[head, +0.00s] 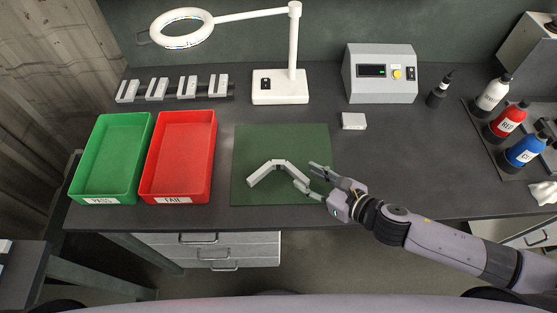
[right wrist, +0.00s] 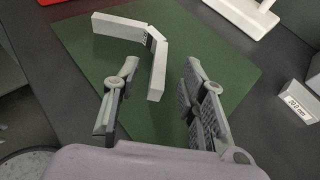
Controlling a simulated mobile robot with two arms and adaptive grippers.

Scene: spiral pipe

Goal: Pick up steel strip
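The steel strip appears as a light grey bent piece (head: 262,172) lying on the green mat (head: 243,144), its bend toward the back. In the right wrist view the strip (right wrist: 157,75) shows a dark mark near its bend, and its near arm extends between my finger pads. My right gripper (head: 309,177) is at the strip's right end. Its two fingers (right wrist: 162,66) are spread, with a gap visible on either side of the strip. I cannot tell its exact height above the mat. My left gripper is not in view.
A green PASS tray (head: 83,190) and red FAIL tray (head: 148,185) stand left of the mat. A ring lamp (head: 280,98), a control box (head: 381,94) and a small labelled block (head: 353,121) are behind it. Bottles (head: 526,150) stand at right.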

